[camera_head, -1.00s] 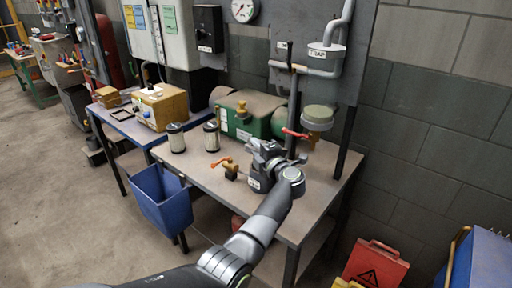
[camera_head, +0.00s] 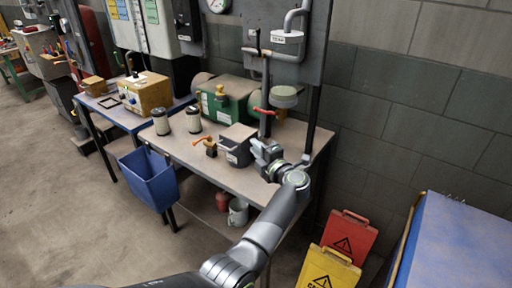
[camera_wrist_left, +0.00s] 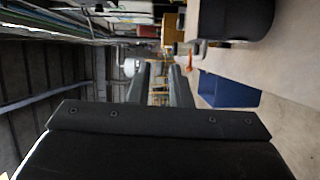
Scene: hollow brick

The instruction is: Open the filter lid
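A small grey box (camera_head: 236,146) with a pale label on its front stands on the workbench in the head view. I take it for the filter housing, though I cannot be sure. Its flat top (camera_head: 238,131) looks closed, and a thin pale bar sticks out at its front left. My left gripper (camera_head: 259,153) is just right of the box; I cannot tell whether it touches it. In the left wrist view its two fingers (camera_wrist_left: 161,82) stand apart with nothing between them. Two pale filter cartridges with dark tops (camera_head: 192,121) stand left of the box. My right gripper is not shown.
A brass valve with an orange handle (camera_head: 204,143) is close left of the box. A green unit (camera_head: 224,101) and a red-handled pipe (camera_head: 265,112) stand behind. A blue bin (camera_head: 150,180) hangs at the bench front. Yellow and red signs (camera_head: 328,272) stand at lower right.

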